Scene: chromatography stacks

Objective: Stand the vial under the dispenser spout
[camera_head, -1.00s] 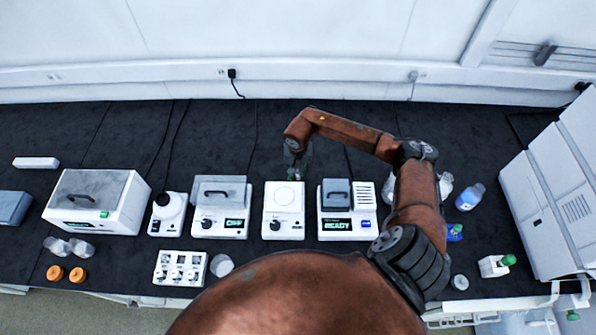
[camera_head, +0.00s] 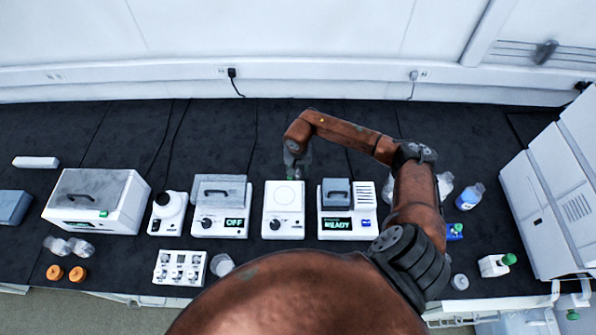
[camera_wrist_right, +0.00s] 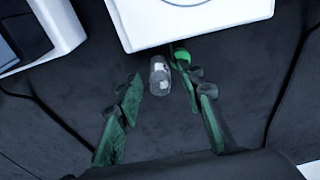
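A small clear vial (camera_wrist_right: 160,76) shows in the right wrist view on the dark bench, close to the edge of a white plate device (camera_wrist_right: 190,28). My right gripper (camera_wrist_right: 158,82) is open, its green fingers spread on either side of the vial. The left finger stands apart from it; whether the right one touches it I cannot tell. In the head view my right gripper (camera_head: 297,168) is behind the same plate device (camera_head: 284,222), and the vial cannot be made out. I cannot tell which device has the dispenser spout. My left gripper is out of view.
A READY device (camera_head: 347,224) stands right of the plate device; an OFF device (camera_head: 220,222) stands left. A white rack (camera_head: 180,267) is at the front. A blue-capped bottle (camera_head: 470,196) stands to the right. Behind the devices the bench is mostly clear, with cables.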

